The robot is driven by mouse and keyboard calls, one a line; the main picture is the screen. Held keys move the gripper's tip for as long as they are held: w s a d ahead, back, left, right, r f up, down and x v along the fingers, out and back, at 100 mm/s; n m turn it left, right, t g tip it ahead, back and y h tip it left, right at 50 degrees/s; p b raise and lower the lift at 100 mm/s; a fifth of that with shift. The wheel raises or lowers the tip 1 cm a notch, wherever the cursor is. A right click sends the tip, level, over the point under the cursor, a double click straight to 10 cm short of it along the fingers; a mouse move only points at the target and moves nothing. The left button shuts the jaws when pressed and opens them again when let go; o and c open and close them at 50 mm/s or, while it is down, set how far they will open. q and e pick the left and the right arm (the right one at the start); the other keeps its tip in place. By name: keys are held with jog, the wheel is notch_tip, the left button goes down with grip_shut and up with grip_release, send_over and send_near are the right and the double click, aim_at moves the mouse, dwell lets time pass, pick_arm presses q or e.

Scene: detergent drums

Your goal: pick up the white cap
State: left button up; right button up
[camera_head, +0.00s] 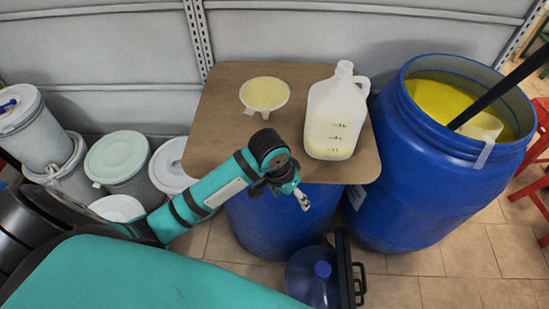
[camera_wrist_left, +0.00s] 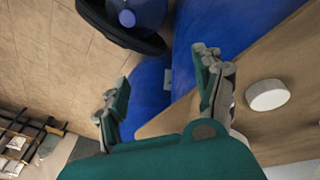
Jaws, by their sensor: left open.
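In the left wrist view the white cap (camera_wrist_left: 268,95) is a small round white disc on the brown board (camera_wrist_left: 290,60), near the board's edge. In the head view I cannot see the cap; my left arm covers part of the board (camera_head: 225,85). My left gripper (camera_head: 302,199) is at the board's front edge, beside the blue drum under it. In the wrist view the gripper (camera_wrist_left: 161,80) has its fingers apart with nothing between them. The cap lies to the right of the fingers, not touching them. My right gripper is not in view.
A translucent jug (camera_head: 332,125) and a yellow-filled funnel or strainer (camera_head: 264,93) stand on the board. A large open blue drum (camera_head: 400,190) with yellow contents is at the right. A blue bottle (camera_head: 312,278) is on the floor below. Lidded buckets (camera_head: 118,157) stand at the left.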

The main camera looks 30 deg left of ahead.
pick_arm(q)
jog(key=w+a+r+n+g+y, duration=0.1)
jog(key=w+a+r, duration=0.35)
jog(key=r, duration=0.35)
jog(key=w+a+r+n+g+y, duration=0.1)
jog(key=w+a+r+n, duration=0.1)
jog(key=w+a+r, duration=0.35)
jog(key=f, duration=0.2)
jog(key=s+f, duration=0.1)
jog(key=f, duration=0.2)
jog(key=f+p, duration=0.1)
jog(key=f, duration=0.2)
jog(key=shift+s, duration=0.25)
jog(key=shift+w+a+f+p, duration=0.1)
jog(key=shift+w+f+p, duration=0.1)
jog(key=shift+f, duration=0.8)
jog(key=shift+w+d+f+p, duration=0.15)
jog(key=shift+f+p, duration=0.1)
jog(key=shift+f, duration=0.75)
jog(key=shift+w+a+f+p, duration=0.15)
jog(key=shift+w+f+p, duration=0.05)
jog(key=shift+f, duration=0.8)
jog(key=shift+c, duration=0.3)
jog(key=c, duration=0.7)
